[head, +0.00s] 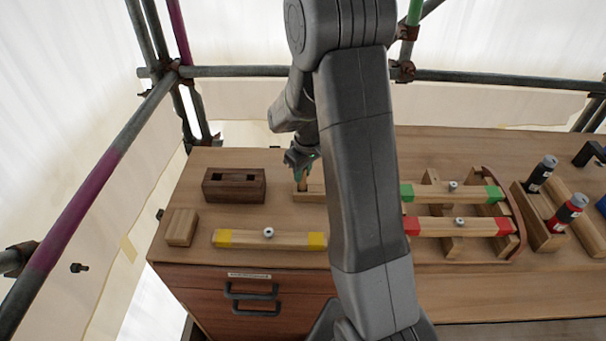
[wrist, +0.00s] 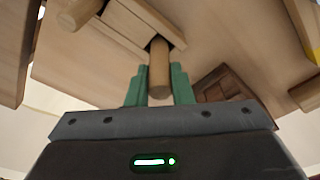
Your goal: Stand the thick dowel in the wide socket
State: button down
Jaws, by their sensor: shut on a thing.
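My gripper (wrist: 158,88) is shut on a round light-wood dowel (wrist: 159,66), its green fingers on either side of it. In the head view my gripper (head: 302,170) is over a light wooden block (head: 305,196), and the dowel (head: 302,186) shows upright below the fingers. The dowel's far end meets or lies just above the block; I cannot tell which. A second dowel (wrist: 80,12) shows at the upper left of the wrist view. I cannot tell by size which is the thick one. The dark brown block (head: 234,190), left of my gripper, has dark openings in its top.
A small wooden block (head: 182,228) and a yellow-ended bar (head: 268,240) lie in front. Green-ended (head: 452,192) and red-ended (head: 459,226) bars sit right of my arm. Scaffold poles surround the bench.

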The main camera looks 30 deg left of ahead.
jog(key=shift+f, duration=0.7)
jog(key=shift+f, duration=0.2)
jog(key=c, duration=1.3)
grip_release()
jog(key=shift+r, duration=0.1)
jog(key=r, duration=0.4)
jog(key=d+r, duration=0.1)
jog(key=r, duration=0.3)
jog(key=r+b, duration=0.1)
jog(key=r, duration=0.3)
jog(key=shift+s+d, duration=0.25)
jog(key=shift+d, duration=0.1)
